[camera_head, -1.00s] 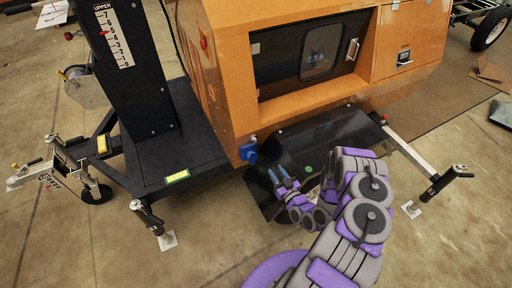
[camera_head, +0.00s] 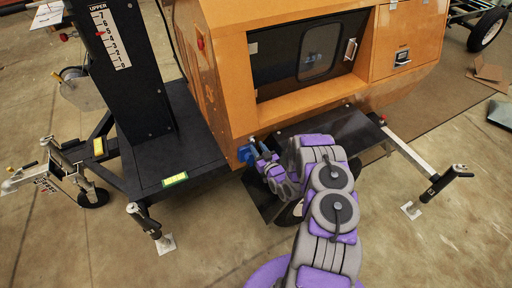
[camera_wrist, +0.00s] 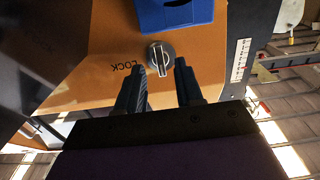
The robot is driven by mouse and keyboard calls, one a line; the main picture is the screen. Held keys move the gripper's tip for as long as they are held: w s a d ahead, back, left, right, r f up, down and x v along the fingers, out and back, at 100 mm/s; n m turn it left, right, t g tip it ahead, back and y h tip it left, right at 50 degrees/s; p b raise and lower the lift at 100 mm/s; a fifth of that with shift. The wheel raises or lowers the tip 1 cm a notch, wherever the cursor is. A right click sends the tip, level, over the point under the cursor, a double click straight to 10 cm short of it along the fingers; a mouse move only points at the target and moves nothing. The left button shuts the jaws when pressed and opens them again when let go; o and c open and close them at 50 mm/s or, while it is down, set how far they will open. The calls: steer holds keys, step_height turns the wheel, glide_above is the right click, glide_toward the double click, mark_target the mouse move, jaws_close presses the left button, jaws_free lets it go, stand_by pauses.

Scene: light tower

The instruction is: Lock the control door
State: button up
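The orange cabinet (camera_head: 222,90) has a dark recessed door (camera_head: 310,58) with a window and a pale handle (camera_head: 350,48) on its front. In the wrist view, a round silver knob (camera_wrist: 161,56) sits on the orange surface beside the printed word LOCK (camera_wrist: 125,67), which appears upside down. My gripper (camera_wrist: 165,70) is open, with its two dark fingertips on either side of the knob. I cannot tell whether they touch it. In the head view my gripper (camera_head: 258,147) is at the cabinet's lower front-left corner, and the knob is not discernible there.
A blue socket (camera_head: 246,155) is on the cabinet corner beside my gripper; it also shows in the wrist view (camera_wrist: 176,14). A black mast (camera_head: 122,70) stands left on a black trailer deck (camera_head: 190,150). Outrigger legs (camera_head: 445,182) stand at both sides. The floor in front is clear.

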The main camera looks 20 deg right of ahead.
steer(key=shift+w, duration=1)
jaws_close()
